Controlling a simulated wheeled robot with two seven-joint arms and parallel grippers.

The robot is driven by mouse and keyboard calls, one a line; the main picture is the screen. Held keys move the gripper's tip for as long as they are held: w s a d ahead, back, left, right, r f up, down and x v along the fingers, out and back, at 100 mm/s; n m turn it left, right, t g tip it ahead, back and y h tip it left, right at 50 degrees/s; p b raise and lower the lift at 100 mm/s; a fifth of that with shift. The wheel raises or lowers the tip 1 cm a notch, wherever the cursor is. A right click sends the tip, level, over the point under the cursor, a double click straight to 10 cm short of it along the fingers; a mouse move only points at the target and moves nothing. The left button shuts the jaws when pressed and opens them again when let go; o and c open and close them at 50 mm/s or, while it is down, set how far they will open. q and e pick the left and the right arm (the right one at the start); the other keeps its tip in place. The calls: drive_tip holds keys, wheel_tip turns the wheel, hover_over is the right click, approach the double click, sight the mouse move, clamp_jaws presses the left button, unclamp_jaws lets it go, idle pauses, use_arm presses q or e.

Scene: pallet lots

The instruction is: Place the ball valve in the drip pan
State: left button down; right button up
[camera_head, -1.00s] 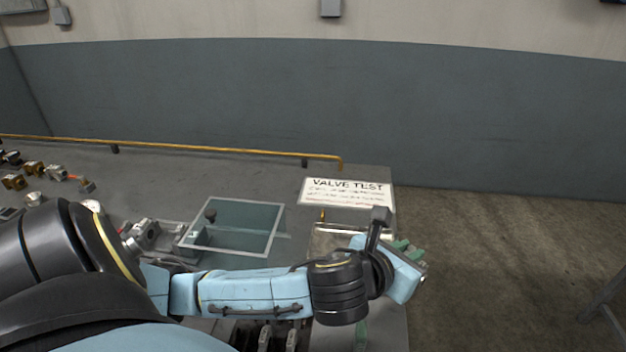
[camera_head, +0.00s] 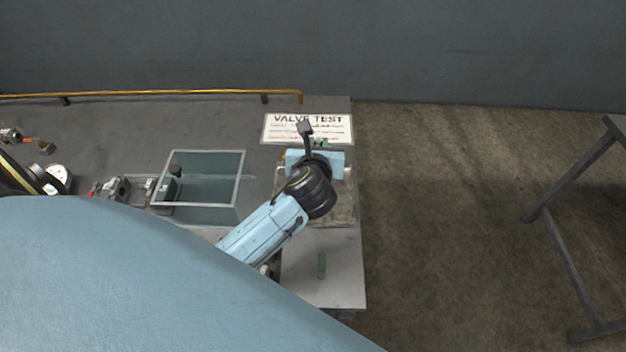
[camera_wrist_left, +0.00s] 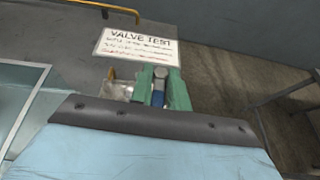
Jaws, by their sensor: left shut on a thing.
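My left gripper (camera_head: 321,142) is over the far side of the drip pan, just in front of the sign, mostly hidden by its own wrist. In the left wrist view its green fingers (camera_wrist_left: 161,88) are shut on the ball valve (camera_wrist_left: 158,87), of which a blue and grey metal part shows between them. The valve cannot be made out in the head view. The drip pan (camera_head: 344,211) is a shallow metal tray at the right end of the bench, partly covered by my wrist. Its shiny corner (camera_wrist_left: 118,90) shows left of the fingers in the wrist view. My right gripper is not in view.
A white VALVE TEST sign (camera_head: 280,128) lies behind the pan. A glass-sided tank (camera_head: 208,207) stands to the left. A yellow rail (camera_head: 180,94) runs along the back. Floor is open to the right.

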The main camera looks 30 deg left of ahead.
use_arm(q)
drive_tip(key=shift+s+a+f+n+y+p, duration=0.3)
drive_tip(key=shift+f+y+p, duration=0.1)
drive_tip(key=shift+f+p, duration=0.05)
drive_tip(key=shift+s+f, duration=0.1)
drive_tip(key=shift+f, duration=0.25)
wheel_tip(320, 180, down, 7)
drive_tip(key=shift+a+r+b, duration=0.1)
drive_tip(key=shift+r+b, duration=0.1)
drive_tip(key=shift+b, duration=0.65)
drive_tip(key=shift+f+b, duration=0.5)
drive_tip(key=shift+f, duration=1.1)
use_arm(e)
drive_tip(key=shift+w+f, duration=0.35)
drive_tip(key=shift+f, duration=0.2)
use_arm(q)
drive_tip(key=shift+f, duration=0.2)
drive_tip(key=c, duration=1.3)
unclamp_jaws()
drive_tip(key=shift+c, duration=0.2)
